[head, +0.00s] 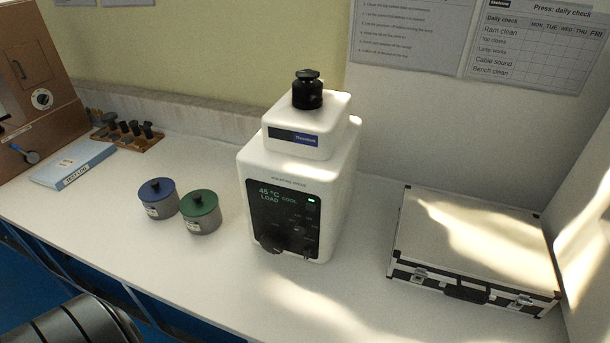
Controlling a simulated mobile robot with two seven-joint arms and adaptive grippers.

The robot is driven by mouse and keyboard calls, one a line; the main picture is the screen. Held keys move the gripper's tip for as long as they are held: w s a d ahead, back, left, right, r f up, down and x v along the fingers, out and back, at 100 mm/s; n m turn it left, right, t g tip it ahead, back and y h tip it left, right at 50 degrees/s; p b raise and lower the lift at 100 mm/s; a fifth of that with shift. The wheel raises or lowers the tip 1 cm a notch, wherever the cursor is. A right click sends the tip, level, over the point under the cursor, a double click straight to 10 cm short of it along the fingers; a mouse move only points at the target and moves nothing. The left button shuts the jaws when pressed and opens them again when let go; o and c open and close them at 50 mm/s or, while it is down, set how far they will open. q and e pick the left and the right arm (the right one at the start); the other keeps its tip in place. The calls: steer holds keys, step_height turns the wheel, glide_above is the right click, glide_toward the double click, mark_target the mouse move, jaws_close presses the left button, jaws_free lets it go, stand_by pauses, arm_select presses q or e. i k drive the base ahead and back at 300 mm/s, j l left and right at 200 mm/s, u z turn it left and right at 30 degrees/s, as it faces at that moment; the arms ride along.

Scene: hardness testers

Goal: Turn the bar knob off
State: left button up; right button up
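A white mounting press (290,180) with a black cap on top stands on the bench in the middle of the head view. A large dark knob (272,242) sticks out at the panel's lower left. A smaller dark control (306,254) sits at its lower right. Black on black, I cannot tell for certain which is the bar knob or where it points. Neither of my grippers is in view.
A blue-lidded pot (158,198) and a green-lidded pot (201,212) stand left of the press. A silver case (470,245) lies to the right. A blue-white book (75,165), wooden rack (128,134) and brown cabinet (35,80) are at the left. Bench front is clear.

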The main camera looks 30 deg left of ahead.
mark_target(307, 250)
steer(key=k+u, duration=0.1)
steer(key=u, duration=0.85)
